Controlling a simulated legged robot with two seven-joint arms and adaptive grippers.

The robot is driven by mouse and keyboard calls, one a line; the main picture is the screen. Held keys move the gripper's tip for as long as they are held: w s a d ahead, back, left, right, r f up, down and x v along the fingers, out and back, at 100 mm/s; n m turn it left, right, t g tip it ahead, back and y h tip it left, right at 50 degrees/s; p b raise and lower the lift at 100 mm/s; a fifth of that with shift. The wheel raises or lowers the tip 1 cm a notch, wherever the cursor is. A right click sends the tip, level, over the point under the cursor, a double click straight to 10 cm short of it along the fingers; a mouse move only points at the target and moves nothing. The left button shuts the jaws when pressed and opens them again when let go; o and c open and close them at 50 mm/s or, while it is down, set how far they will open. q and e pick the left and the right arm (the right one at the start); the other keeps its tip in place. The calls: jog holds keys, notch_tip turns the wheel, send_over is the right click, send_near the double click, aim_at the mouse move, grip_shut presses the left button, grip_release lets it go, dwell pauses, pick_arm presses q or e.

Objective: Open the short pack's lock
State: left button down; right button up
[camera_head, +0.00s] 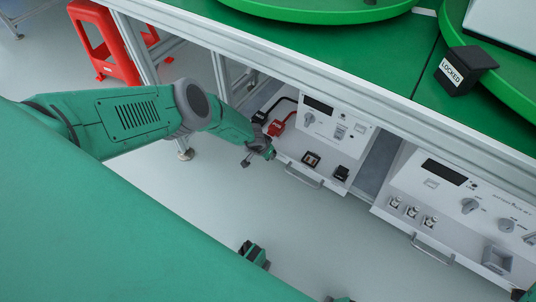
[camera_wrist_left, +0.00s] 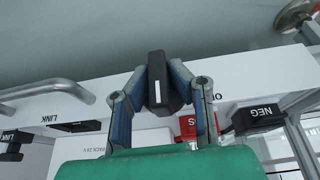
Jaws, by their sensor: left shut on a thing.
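My left gripper (camera_head: 258,156) is at the front left of the left white unit (camera_head: 327,137) under the bench. In the wrist view, my left gripper (camera_wrist_left: 160,95) is shut on a black block (camera_wrist_left: 157,78) with a pale stripe, in front of a white panel (camera_wrist_left: 250,83). Whether the block is fixed to the panel cannot be told. In the head view, the gripper hides the block.
A red plug (camera_head: 277,127) and a black plug marked NEG (camera_wrist_left: 258,117) sit close to the gripper. Black LINK parts (camera_wrist_left: 75,127) and a bar handle (camera_wrist_left: 48,90) are at left. A black LOCKED sign (camera_head: 465,70) stands above. Open floor (camera_head: 310,225) lies in front.

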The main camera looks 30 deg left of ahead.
pick_arm(q)
jog(key=shift+s+d+f, duration=0.15)
jog(key=shift+s+f, duration=0.1)
jog(key=shift+s, duration=0.05)
jog(key=c, duration=1.5)
grip_release()
jog(key=shift+w, duration=0.15)
jog(key=shift+r, duration=0.1)
jog(key=shift+d+y, duration=0.1)
jog(key=shift+y, duration=0.2)
